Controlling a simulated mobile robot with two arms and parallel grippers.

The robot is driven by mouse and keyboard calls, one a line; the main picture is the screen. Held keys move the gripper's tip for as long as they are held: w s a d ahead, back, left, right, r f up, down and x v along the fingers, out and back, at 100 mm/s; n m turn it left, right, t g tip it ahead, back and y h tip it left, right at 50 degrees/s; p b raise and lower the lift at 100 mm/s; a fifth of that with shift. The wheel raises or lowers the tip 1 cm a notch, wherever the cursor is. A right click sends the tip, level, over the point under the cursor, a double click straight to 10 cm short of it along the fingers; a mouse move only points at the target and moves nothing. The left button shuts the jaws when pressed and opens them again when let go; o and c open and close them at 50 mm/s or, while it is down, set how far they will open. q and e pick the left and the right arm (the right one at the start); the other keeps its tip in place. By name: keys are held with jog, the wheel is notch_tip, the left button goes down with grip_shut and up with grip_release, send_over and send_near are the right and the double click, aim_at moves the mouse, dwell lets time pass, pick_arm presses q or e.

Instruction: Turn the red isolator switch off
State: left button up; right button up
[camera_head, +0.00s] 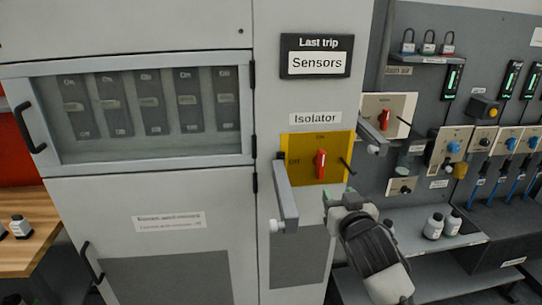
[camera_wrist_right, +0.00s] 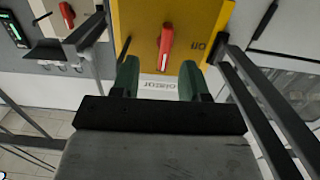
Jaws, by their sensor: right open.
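The red isolator switch (camera_head: 320,163) stands upright, toward the ON mark, on a yellow plate (camera_head: 300,141) under the "Isolator" label. "Off" is printed to its left. In the right wrist view the switch (camera_wrist_right: 166,46) appears upside down, beyond the fingertips and roughly midway between them. My right gripper (camera_head: 338,195) is below and slightly right of the switch in the head view. Its green fingers (camera_wrist_right: 160,80) are apart with nothing between them, and they appear clear of the switch. My left gripper is not in view.
Grey brackets stick out left of the yellow plate (camera_head: 286,195) and at its upper right (camera_head: 374,134). Another red switch (camera_head: 384,119) sits on a pale plate to the right. A windowed breaker panel (camera_head: 150,65) is at left. A shelf (camera_head: 400,225) holds bottles at lower right.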

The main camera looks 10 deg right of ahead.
aim_at(323, 165)
jog(key=shift+t, duration=0.3)
jog(key=w+r, duration=0.2)
jog(key=w, duration=0.1)
jog(key=w+a+r+p, duration=0.1)
jog(key=w, duration=0.1)
jog(key=shift+r, duration=0.15)
jog(key=w, duration=0.4)
jog(key=shift+a, duration=0.25)
jog(key=shift+w+f+p, duration=0.2)
jog(key=shift+w+p, duration=0.15)
jog(key=shift+w, duration=0.35)
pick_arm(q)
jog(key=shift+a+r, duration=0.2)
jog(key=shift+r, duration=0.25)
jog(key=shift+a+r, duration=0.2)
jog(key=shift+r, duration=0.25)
pick_arm(e)
grip_shut()
